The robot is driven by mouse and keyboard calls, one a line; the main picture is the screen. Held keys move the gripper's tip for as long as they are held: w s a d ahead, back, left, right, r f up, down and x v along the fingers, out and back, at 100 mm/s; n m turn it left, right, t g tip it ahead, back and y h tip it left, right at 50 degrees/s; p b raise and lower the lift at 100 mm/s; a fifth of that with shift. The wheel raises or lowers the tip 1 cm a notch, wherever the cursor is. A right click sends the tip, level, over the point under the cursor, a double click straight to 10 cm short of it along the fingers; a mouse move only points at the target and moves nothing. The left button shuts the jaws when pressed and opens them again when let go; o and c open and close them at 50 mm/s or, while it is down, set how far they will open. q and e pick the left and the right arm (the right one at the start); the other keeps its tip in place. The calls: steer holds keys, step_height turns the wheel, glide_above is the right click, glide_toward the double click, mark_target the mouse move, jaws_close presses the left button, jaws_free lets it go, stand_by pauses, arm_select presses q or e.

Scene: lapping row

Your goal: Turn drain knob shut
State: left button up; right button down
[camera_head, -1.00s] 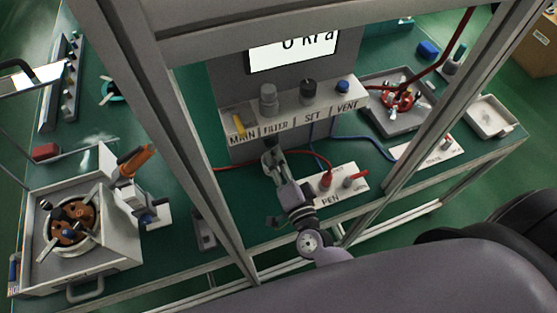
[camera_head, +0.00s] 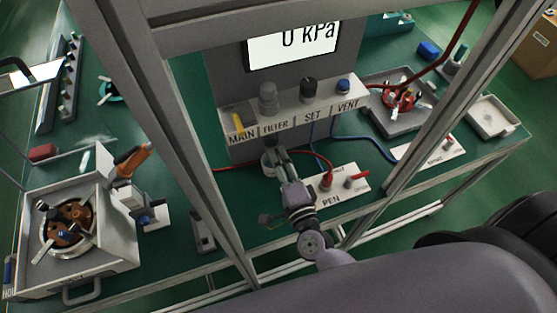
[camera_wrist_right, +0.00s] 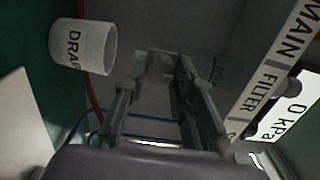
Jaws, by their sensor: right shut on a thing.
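The drain knob (camera_wrist_right: 160,70) is a small grey piece under the filter unit, between the fingers of my right gripper in the right wrist view. My right gripper (camera_head: 274,149) reaches in under the FILTER label and is shut on the knob; the wrist view shows a finger on each side (camera_wrist_right: 160,76). In the head view the knob is hidden by the gripper and panel. My left gripper is not in view.
The panel shelf (camera_head: 292,117) carries a yellow lever (camera_head: 240,128), a grey filter knob (camera_head: 268,98), a black set knob (camera_head: 308,90) and a blue vent button (camera_head: 343,86). The display (camera_head: 293,47) reads 0 kPa. A PEN plate (camera_head: 340,186) and frame posts stand close by.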

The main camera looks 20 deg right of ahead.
steer(key=c, duration=1.3)
jaws_free()
steer(key=shift+c, duration=0.2)
steer(key=shift+s, duration=0.15)
steer(key=s, duration=1.1)
steer(key=shift+s+d, duration=0.25)
steer(key=shift+s, duration=0.15)
